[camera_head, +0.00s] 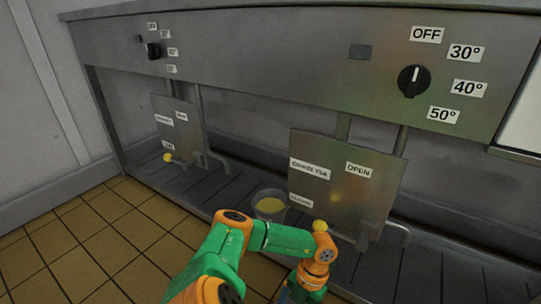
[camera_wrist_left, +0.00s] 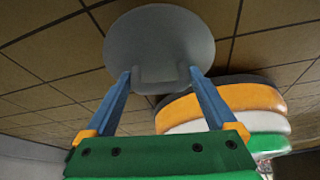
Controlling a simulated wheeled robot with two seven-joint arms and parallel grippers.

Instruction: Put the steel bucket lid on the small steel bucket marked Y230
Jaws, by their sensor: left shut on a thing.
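The grey round steel bucket lid (camera_wrist_left: 158,38) shows in the left wrist view. My left gripper (camera_wrist_left: 160,76) has its two blue fingers on either side of the lid's handle and is shut on it. The lid is held with the tiled floor behind it. In the head view, only a bit of blue of my left gripper shows at the bottom edge, and the lid is out of view. A small open steel bucket (camera_head: 268,194) with yellow contents stands beyond my left forearm, which hides its lower part. No Y230 mark is readable. My right gripper is out of view.
Above the bucket runs a grey steel panel (camera_head: 260,65) with black dials. A hanging plate labelled OPEN (camera_head: 345,178), a yellow-knobbed valve (camera_head: 320,226) and pipes are right of the bucket. A dark slatted floor strip lies under them. Tiled floor (camera_head: 95,245) lies open at left.

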